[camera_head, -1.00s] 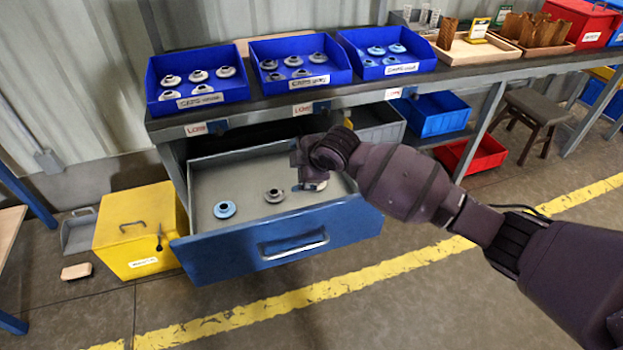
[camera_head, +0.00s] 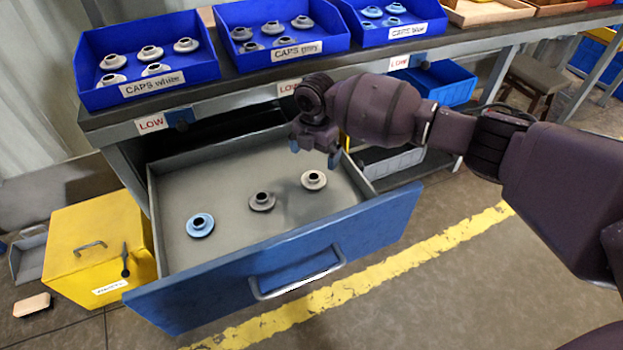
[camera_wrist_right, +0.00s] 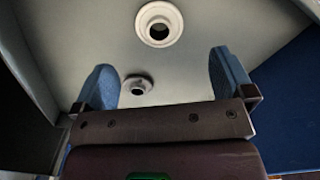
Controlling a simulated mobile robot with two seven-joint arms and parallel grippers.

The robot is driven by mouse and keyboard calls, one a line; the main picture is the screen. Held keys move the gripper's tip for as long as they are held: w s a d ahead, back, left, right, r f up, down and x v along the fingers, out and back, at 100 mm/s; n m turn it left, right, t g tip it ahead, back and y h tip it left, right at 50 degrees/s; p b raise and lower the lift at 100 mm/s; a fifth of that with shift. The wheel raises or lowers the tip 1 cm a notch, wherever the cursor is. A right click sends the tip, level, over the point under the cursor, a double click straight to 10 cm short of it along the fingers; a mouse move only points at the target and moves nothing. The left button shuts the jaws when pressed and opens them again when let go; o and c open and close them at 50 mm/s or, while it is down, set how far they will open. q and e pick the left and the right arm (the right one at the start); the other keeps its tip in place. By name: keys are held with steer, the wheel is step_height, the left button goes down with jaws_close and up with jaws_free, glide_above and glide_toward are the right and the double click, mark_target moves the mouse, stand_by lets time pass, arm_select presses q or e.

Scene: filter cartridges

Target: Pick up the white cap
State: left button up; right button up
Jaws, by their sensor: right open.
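The white cap (camera_head: 314,180) lies in the open drawer (camera_head: 165,250), right of a grey cap (camera_head: 262,201) and a blue cap (camera_head: 200,225). My right gripper (camera_head: 314,153) is open and empty above the drawer, a little behind the white cap in the head view and apart from it. In the right wrist view the white cap (camera_wrist_right: 159,24) is at the top, beyond the open fingers (camera_wrist_right: 162,65). The smaller, darker cap (camera_wrist_right: 137,85) there appears between the fingers, farther below. My left gripper is not in view.
Blue bins on the bench hold caps: white (camera_head: 150,88), grey (camera_head: 285,50) and blue (camera_head: 395,36). The bench edge (camera_head: 240,88) overhangs the drawer's back. A yellow box (camera_head: 97,245) stands left of the drawer. The drawer floor around the caps is mostly clear.

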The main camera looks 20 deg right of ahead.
mark_target(314, 176)
step_height(314, 176, down, 4)
steer(key=shift+r+b, duration=0.25)
steer(key=shift+b, duration=0.15)
step_height(314, 176, down, 5)
steer(key=shift+r+b, duration=0.15)
steer(key=shift+b, duration=0.95)
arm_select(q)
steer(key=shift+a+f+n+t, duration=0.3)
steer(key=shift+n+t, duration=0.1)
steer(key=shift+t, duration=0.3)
arm_select(e)
steer(key=shift+r, duration=0.1)
steer(key=c, duration=1)
